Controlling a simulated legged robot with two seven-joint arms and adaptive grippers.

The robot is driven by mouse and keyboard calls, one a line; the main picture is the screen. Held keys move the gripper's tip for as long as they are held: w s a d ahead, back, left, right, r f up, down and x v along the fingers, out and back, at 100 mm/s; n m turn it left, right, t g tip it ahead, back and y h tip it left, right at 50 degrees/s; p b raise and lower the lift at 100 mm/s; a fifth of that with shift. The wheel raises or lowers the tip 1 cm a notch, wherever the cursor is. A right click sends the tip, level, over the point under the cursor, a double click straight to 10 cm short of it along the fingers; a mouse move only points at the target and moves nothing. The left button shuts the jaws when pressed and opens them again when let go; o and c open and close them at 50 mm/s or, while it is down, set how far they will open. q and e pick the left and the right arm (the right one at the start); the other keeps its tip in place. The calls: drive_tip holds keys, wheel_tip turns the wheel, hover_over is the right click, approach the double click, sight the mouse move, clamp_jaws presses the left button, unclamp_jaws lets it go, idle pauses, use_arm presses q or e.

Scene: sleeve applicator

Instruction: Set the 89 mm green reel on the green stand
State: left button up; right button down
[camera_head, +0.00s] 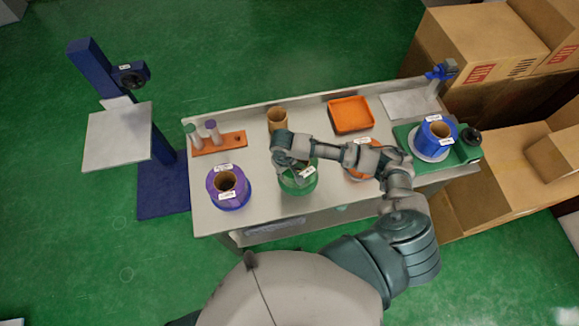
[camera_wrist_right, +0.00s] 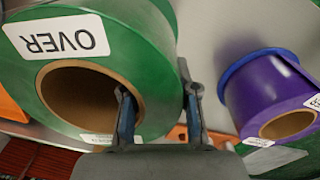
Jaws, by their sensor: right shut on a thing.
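The green reel (camera_head: 298,182) is at the front middle of the grey table, under my right gripper (camera_head: 297,166). In the right wrist view the green reel (camera_wrist_right: 155,35) shows a brown core and a label reading "OVER". My right gripper (camera_wrist_right: 156,88) is shut on the reel's wall, one finger inside the core and the other outside. A green stand cannot be made out apart from the reel; whatever is under the reel is hidden. My left gripper is not in view.
A purple reel (camera_head: 226,182) stands left of the green reel. A blue reel (camera_head: 436,134) sits on a green machine at the right. An orange round thing (camera_head: 361,173) is partly behind my arm. A brown tube (camera_head: 277,118) and orange tray (camera_head: 351,115) stand behind.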

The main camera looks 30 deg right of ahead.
drive_tip(key=shift+a+f, duration=0.25)
drive_tip(key=shift+f, duration=0.55)
drive_tip(key=f, duration=0.1)
drive_tip(key=d+f, duration=0.1)
drive_tip(key=f, duration=0.1)
drive_tip(key=shift+d, duration=0.1)
drive_tip(key=shift+d+f, duration=0.1)
drive_tip(key=shift+d, duration=0.1)
drive_tip(key=c, duration=1.1)
unclamp_jaws()
drive_tip(key=shift+f, duration=0.1)
drive_tip(key=shift+o, duration=1.1)
drive_tip(key=shift+a, duration=0.55)
drive_tip(key=shift+r, duration=0.35)
wheel_tip(320, 180, up, 11)
drive_tip(key=shift+d+f, duration=0.15)
drive_tip(key=shift+f, duration=0.05)
drive_tip(key=shift+a+r, duration=0.2)
drive_tip(key=shift+r, duration=0.25)
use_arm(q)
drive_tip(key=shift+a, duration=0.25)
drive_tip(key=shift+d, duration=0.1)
use_arm(e)
drive_tip(key=shift+d, duration=0.15)
